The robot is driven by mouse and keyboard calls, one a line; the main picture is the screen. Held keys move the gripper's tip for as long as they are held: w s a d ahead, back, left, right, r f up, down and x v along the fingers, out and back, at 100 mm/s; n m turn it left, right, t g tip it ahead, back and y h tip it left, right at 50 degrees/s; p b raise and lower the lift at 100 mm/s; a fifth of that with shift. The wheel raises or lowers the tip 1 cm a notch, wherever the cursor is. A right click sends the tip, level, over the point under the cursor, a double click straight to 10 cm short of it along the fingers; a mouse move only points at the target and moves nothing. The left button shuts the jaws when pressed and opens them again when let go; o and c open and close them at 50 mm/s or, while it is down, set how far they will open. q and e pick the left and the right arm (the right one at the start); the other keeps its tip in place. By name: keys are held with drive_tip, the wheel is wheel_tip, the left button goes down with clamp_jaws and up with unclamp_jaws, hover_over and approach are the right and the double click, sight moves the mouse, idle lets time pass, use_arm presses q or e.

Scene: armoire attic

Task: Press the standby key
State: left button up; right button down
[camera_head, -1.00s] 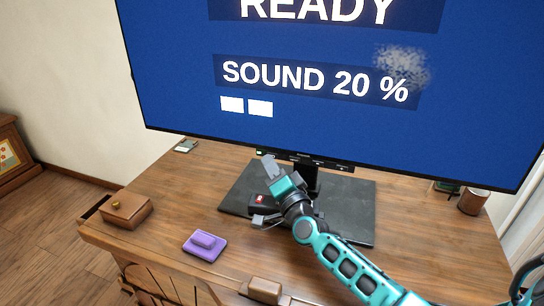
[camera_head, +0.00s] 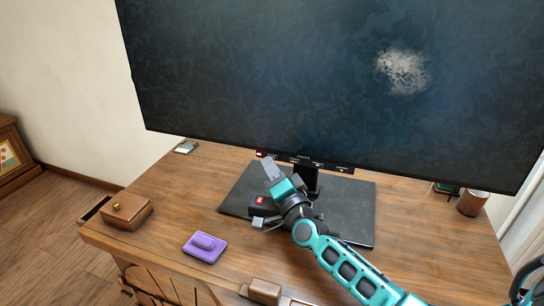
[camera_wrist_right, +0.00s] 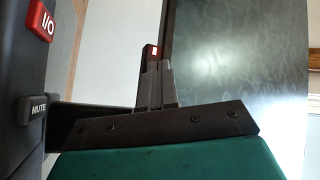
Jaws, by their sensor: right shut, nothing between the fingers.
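The wide monitor (camera_head: 260,80) stands at the back of the desk, its screen dark. Under its lower edge is a narrow strip of small controls (camera_head: 318,164); a red patch (camera_head: 261,154) shows at its left end. My right gripper (camera_head: 268,163) is shut and empty, its tips close to that end. In the wrist view, a red piece with a white mark (camera_wrist_right: 150,51) shows at the fingertips (camera_wrist_right: 155,70); I cannot tell whether they touch. A red I/O key (camera_wrist_right: 41,18) and a grey MUTE key (camera_wrist_right: 37,108) are on a dark box (camera_head: 262,208) beside the gripper. My left gripper is not in view.
The black stand base (camera_head: 355,215) lies under the monitor. A brown box (camera_head: 126,212) and a purple item (camera_head: 205,246) are at the front left. A brown cup (camera_head: 473,203) stands at the right. The desk between the brown box and the stand is clear.

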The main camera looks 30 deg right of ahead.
drive_tip(key=shift+s+a, duration=0.3)
drive_tip(key=shift+a, duration=0.05)
drive_tip(key=shift+s+a+r+p, duration=0.15)
drive_tip(key=shift+s+a+p, duration=0.8)
drive_tip(key=shift+a, duration=0.1)
drive_tip(key=shift+s+a+p, duration=0.4)
drive_tip(key=shift+s+a, duration=0.3)
drive_tip(key=shift+a, duration=0.1)
